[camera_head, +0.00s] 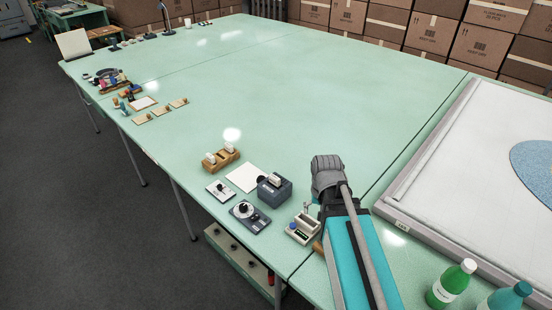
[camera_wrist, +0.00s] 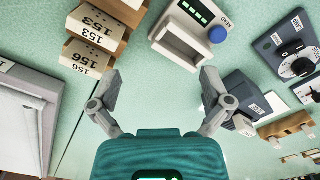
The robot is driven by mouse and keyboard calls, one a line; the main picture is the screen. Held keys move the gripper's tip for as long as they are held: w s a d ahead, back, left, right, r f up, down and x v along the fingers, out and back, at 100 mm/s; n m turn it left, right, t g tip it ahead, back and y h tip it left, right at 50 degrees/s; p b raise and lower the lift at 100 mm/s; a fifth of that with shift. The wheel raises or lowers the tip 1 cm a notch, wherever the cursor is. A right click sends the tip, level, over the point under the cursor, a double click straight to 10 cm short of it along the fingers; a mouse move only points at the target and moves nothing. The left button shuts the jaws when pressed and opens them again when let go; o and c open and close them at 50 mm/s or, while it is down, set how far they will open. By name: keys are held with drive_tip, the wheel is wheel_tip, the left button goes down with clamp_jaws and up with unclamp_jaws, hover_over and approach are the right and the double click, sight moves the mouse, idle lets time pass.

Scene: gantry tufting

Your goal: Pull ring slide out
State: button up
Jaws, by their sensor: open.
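My gripper (camera_wrist: 162,76) is open in the wrist view, its two grey fingers spread wide with nothing between them. Beyond the fingertips lies a white device with a green display and blue knob (camera_wrist: 190,35); it also shows beside my arm in the head view (camera_head: 302,229). I cannot tell which part is the ring slide. My arm hides the fingers in the head view.
Wooden blocks marked 153 and 156 (camera_wrist: 92,40) are left of the fingers. Dial boxes (camera_head: 250,216), a wooden holder with white pieces (camera_head: 221,157) and a paper sheet (camera_head: 244,177) lie nearby. The table's middle is clear.

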sight(275, 177)
drive_tip(key=w+a+r+m+p, duration=0.2)
drive_tip(key=w+a, duration=0.2)
drive_tip(key=w, duration=0.1)
drive_tip(key=w+a+r+m+p, duration=0.1)
drive_tip(key=w+a+r+m, duration=0.1)
drive_tip(key=w+a, duration=0.2)
drive_tip(key=w+a+r+m+p, duration=0.2)
drive_tip(key=w+a+m, duration=0.1)
drive_tip(key=w, duration=0.5)
drive_tip(key=shift+a+r+p, duration=0.1)
drive_tip(key=shift+a+p, duration=0.2)
drive_tip(key=shift+a, duration=0.6)
drive_tip(key=shift+w+a+m, duration=0.25)
drive_tip(key=shift+a+m, duration=0.05)
drive_tip(key=shift+a, duration=0.1)
wheel_tip(275, 177, down, 9)
drive_tip(key=b, duration=0.9)
drive_tip(key=c, duration=1.3)
drive_tip(key=shift+r+p, duration=2.45)
